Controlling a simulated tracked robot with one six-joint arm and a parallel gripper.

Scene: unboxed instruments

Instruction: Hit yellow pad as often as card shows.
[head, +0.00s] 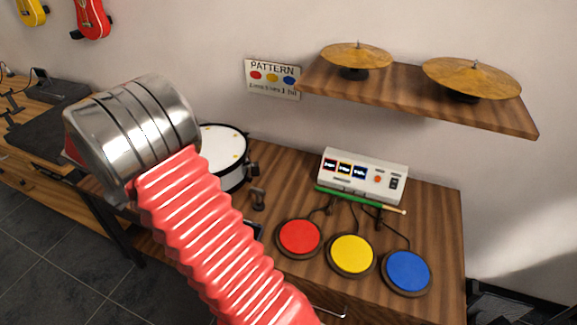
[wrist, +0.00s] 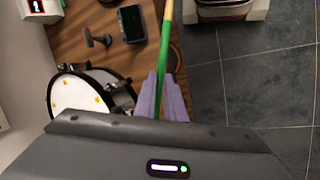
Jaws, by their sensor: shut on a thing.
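The yellow pad (head: 351,255) lies on the wooden table between a red pad (head: 299,238) and a blue pad (head: 407,272). The pattern card (head: 272,77) hangs on the wall with red, yellow and blue dots; its small lower line is too small to read surely. My gripper (wrist: 164,98) is shut on a green drumstick (wrist: 164,55) with a pale wooden end, seen in the wrist view. It is well away from the pads, near the drum. In the head view my arm hides the gripper and held stick.
A white console (head: 363,173) stands behind the pads, with another green stick (head: 350,197) along its front. A white drum (head: 224,152) stands left, also in the wrist view (wrist: 88,92). A shelf (head: 420,92) with two cymbals overhangs the table. A small dark-screened device (wrist: 132,22) is near the drum.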

